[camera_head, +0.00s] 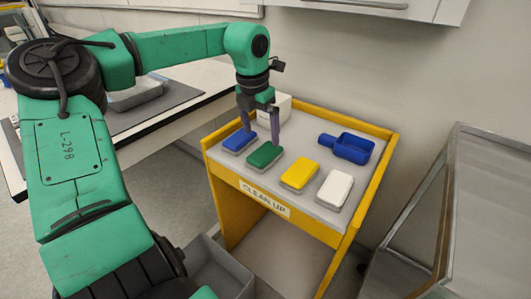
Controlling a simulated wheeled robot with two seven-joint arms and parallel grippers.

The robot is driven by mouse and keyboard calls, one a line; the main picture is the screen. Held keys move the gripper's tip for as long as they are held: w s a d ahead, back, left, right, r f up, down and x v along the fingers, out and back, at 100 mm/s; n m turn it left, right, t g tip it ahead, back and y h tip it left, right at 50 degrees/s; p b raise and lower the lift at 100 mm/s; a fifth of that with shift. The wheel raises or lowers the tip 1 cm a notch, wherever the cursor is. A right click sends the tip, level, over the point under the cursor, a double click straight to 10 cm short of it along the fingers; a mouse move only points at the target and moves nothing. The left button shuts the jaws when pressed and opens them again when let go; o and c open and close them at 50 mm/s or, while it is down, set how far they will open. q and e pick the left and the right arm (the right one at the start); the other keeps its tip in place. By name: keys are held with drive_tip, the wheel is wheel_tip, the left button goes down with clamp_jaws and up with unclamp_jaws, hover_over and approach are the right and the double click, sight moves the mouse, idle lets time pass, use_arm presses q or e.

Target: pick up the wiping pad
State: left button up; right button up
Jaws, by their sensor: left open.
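Several wiping pads lie in a row on the grey top of the yellow clean-up cart (324,232): a blue pad (239,142), a green pad (265,156), a yellow pad (299,174) and a white pad (335,189). My left gripper (260,134) points down over the blue and green pads, with its fingers apart and nothing seen between them. One finger is near the blue pad and the other is behind the green pad. I cannot tell whether the fingers touch a pad. My right gripper is not in view.
A blue scoop (351,148) lies at the back right of the cart top, and a white box (276,111) stands at the back left behind my gripper. A bench with a grey tray (138,95) is at the left. A glass-sided metal frame (447,210) stands at the right.

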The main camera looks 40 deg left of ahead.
use_arm(q)
drive_tip(key=f, duration=0.2)
drive_tip(key=w+f, duration=0.1)
drive_tip(key=f, duration=0.4)
drive_tip(key=shift+w+f+b, duration=0.25)
drive_tip(key=shift+b, duration=0.05)
drive_tip(key=c, duration=1.2)
wheel_tip(320, 180, up, 12)
drive_tip(key=f+p, duration=0.1)
drive_tip(key=p, duration=0.1)
wheel_tip(320, 180, up, 9)
drive_tip(key=p, duration=0.2)
hover_over(265, 151)
drive_tip(key=shift+s+r, duration=0.1)
drive_tip(key=shift+s, duration=0.05)
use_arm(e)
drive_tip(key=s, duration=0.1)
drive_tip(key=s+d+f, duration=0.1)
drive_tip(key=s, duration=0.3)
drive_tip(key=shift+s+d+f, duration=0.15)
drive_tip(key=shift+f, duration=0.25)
